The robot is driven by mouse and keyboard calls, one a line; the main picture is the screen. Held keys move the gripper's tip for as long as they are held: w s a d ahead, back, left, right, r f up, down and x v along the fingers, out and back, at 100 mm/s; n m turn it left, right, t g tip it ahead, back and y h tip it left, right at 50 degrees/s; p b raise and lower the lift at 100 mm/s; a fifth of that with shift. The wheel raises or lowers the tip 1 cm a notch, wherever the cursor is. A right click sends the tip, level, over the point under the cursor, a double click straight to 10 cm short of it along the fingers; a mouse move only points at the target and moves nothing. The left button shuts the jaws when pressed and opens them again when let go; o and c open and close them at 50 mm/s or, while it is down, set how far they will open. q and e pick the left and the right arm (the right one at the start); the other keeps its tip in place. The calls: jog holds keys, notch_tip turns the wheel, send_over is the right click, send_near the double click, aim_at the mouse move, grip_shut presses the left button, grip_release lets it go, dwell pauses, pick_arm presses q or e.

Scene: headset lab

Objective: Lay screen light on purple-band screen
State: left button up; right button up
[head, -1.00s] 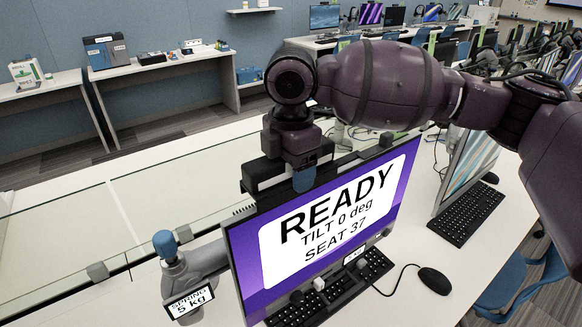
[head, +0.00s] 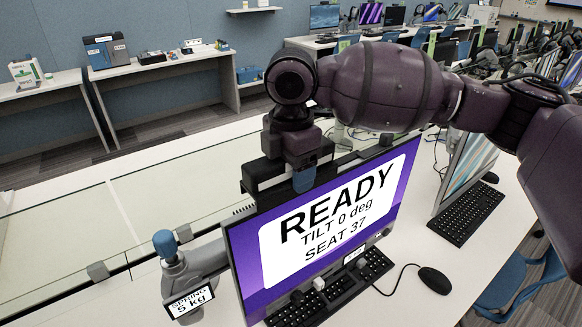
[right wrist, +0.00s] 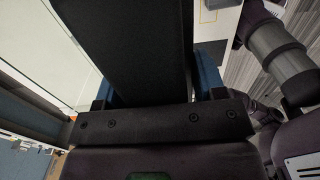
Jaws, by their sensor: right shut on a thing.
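The purple-band screen (head: 250,258) stands upright on the desk in the head view, showing READY, TILT 0 deg and SEAT 37 on a white panel with purple around it. My right gripper (head: 303,182) is at the screen's top edge, pointing down. It is shut on the screen light, a dark bar that fills the space between the blue fingers in the right wrist view (right wrist: 140,50). My left gripper is not in view.
A screen arm with a blue knob (head: 165,243) and a SPRING 5 kg label (head: 190,302) is left of the screen. A keyboard (head: 335,290) and mouse (head: 434,281) lie in front. Another screen (head: 465,165) stands at right. A clear glass divider (head: 120,225) runs behind.

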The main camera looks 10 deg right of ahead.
aim_at(291, 184)
jog(key=shift+f, duration=1.5)
jog(key=o, duration=1.6)
jog(key=shift+o, duration=0.2)
jog(key=shift+f, duration=0.15)
notch_tip(291, 184, up, 10)
jog(key=shift+r+b, duration=0.1)
jog(key=shift+b, duration=0.35)
jog(key=shift+r, duration=0.45)
